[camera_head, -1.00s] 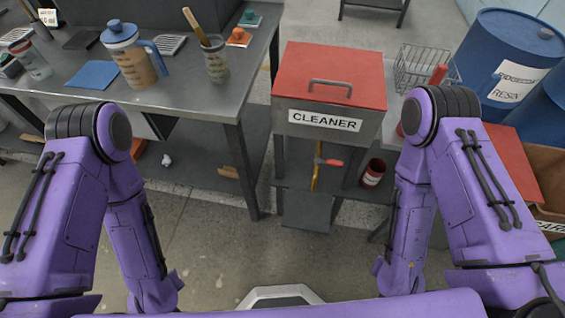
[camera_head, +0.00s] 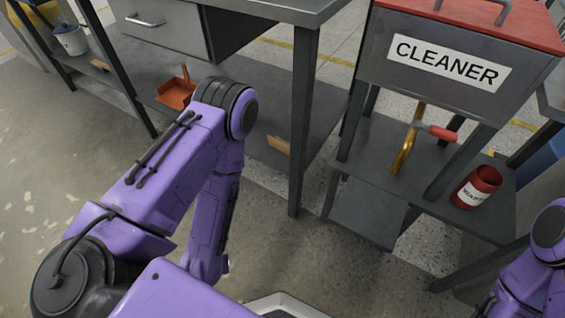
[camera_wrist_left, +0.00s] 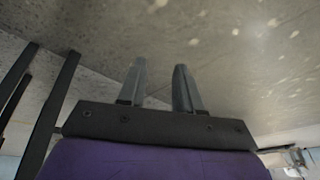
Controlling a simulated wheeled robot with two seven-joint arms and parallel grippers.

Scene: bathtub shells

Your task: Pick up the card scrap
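A small tan piece (camera_head: 278,144), which looks like card, lies on the lower shelf of the grey bench, near its front edge, right of my left arm. Another small tan piece (camera_head: 100,65) lies on the lower shelf farther left. I cannot tell which is the card scrap. My left gripper (camera_wrist_left: 158,68) shows in the left wrist view with its two fingers apart and nothing between them, with bare floor beyond. It is hidden in the head view. My right gripper is not in view; only part of the right arm shows.
The grey lower shelf (camera_head: 262,97) carries an orange dustpan (camera_head: 176,92). A bench leg (camera_head: 302,110) stands right of the nearer tan piece. The CLEANER box (camera_head: 455,55) is on the right, with a red can (camera_head: 477,188) below. Open floor (camera_head: 60,150) lies at the left.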

